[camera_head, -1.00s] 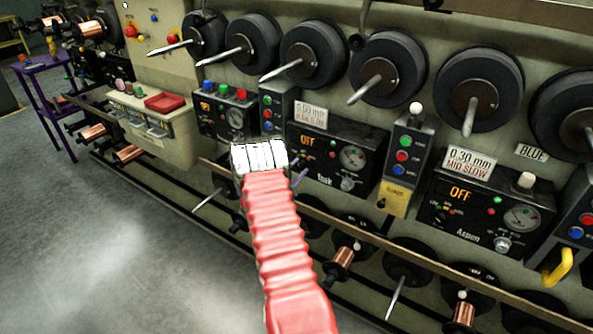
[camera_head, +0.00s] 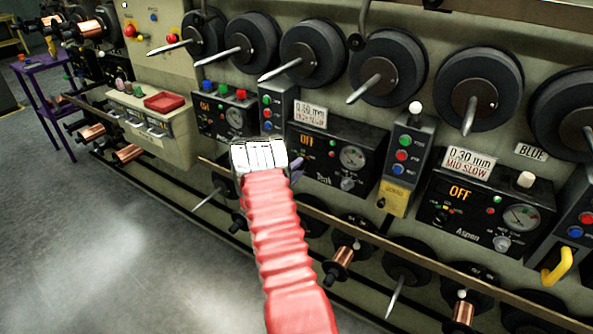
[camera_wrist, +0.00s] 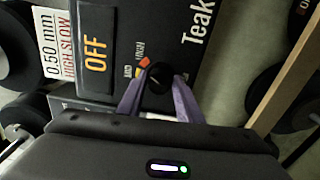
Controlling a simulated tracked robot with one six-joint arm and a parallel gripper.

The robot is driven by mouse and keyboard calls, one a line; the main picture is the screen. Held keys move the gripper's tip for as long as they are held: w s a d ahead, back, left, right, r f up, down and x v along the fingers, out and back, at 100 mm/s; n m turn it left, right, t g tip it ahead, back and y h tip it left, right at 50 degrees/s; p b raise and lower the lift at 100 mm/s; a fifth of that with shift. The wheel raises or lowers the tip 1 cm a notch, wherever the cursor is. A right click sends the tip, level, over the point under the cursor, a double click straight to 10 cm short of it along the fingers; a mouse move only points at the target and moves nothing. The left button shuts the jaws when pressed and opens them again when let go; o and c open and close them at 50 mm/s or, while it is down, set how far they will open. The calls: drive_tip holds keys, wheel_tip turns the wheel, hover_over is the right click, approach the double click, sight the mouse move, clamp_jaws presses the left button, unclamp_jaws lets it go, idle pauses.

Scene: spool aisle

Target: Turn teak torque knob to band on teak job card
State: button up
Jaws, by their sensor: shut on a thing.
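The black teak torque knob (camera_wrist: 159,75) is on the dark panel marked Teak (camera_head: 335,158), beside a small coloured band scale (camera_wrist: 143,65) where MID and HIGH can be read. My gripper (camera_wrist: 158,85) has its two purple fingers on either side of the knob, shut on it. The knob's pointer mark is too small to read surely. The teak job card (camera_wrist: 59,48) is white, above the panel, and reads 0.50 mm and, in red, HIGH SLOW; it also shows in the head view (camera_head: 311,115). In the head view my arm hides the knob.
The teak panel's OFF display (camera_wrist: 95,53) is lit orange. To the right stand a button box (camera_head: 407,152) and the Aspen panel (camera_head: 485,213) with its own card (camera_head: 468,162). A rail (camera_head: 370,233) runs below. Black spools line the wall above. The floor at left is clear.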

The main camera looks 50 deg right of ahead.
drive_tip(key=shift+s+d+f+m, duration=0.15)
drive_tip(key=shift+s+m, duration=0.1)
drive_tip(key=shift+m, duration=0.15)
drive_tip(key=o, duration=0.8)
drive_tip(key=shift+c, duration=0.2)
drive_tip(key=shift+o, duration=1.4)
drive_tip(key=shift+w, duration=0.15)
drive_tip(key=s+a, duration=0.1)
drive_tip(key=a, duration=1.3)
drive_tip(key=shift+s, duration=0.15)
